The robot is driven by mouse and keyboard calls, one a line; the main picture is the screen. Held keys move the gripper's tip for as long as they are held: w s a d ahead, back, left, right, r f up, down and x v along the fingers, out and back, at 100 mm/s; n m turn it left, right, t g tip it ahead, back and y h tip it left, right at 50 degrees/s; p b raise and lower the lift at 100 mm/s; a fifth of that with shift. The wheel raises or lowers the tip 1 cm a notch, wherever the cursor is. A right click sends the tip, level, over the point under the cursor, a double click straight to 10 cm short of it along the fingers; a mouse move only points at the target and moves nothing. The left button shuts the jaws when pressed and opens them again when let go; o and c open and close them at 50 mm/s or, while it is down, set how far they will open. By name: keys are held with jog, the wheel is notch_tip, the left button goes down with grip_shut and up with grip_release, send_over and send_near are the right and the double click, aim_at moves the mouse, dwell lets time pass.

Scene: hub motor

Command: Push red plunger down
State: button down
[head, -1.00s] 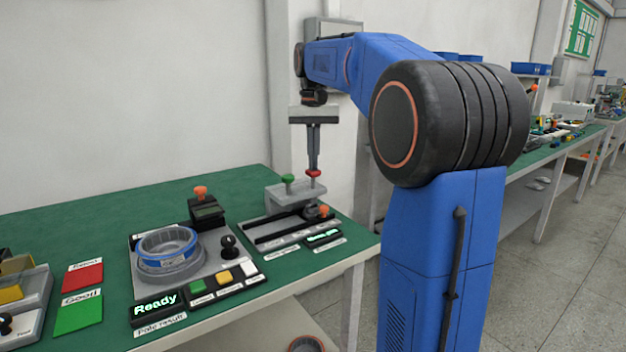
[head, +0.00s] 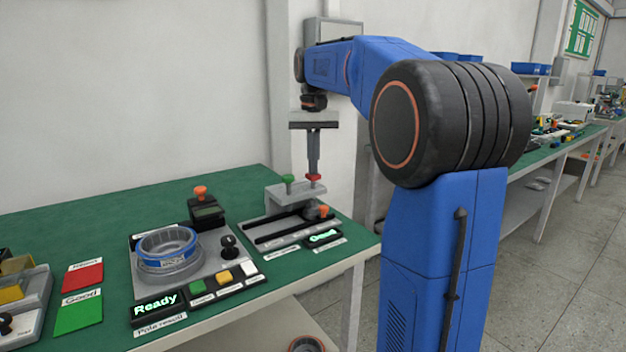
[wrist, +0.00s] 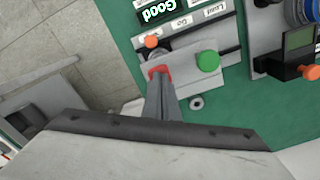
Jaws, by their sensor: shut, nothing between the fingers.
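The red plunger (head: 313,178) stands on the grey block of a small fixture (head: 292,194) at the table's right end, beside a green knob (head: 288,179). My gripper (head: 313,170) is shut and points straight down, its fingertips on top of the red plunger. In the wrist view, the fingertips (wrist: 161,80) cover part of the red plunger (wrist: 158,70), with the green knob (wrist: 208,61) to their right. The fixture's display (wrist: 158,13) reads "Good" in the wrist view.
A station with a blue-banded ring (head: 167,249) and a "Ready" display (head: 156,304) stands left of the fixture. An orange knob (head: 323,211) sits at the fixture's right end. Red (head: 83,274) and green (head: 78,313) pads lie further left. The back left table is clear.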

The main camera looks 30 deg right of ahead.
notch_tip(320, 180, up, 8)
dwell(1.4)
dwell(0.4)
jog(key=s+a+f+n+t, duration=0.1)
jog(key=s+a+f, duration=0.4)
jog(key=s+f, duration=0.5)
jog(key=s+a+f+n+t, duration=0.2)
jog(key=s+a+f, duration=0.3)
jog(key=s+f, duration=0.4)
jog(key=s+a+f+n+t, duration=0.1)
jog(key=s+a+f, duration=0.4)
jog(key=s+f, duration=0.5)
jog(key=shift+s+a+f+n+t, duration=0.35)
jog(key=shift+s+n, duration=0.25)
jog(key=shift+n, duration=0.2)
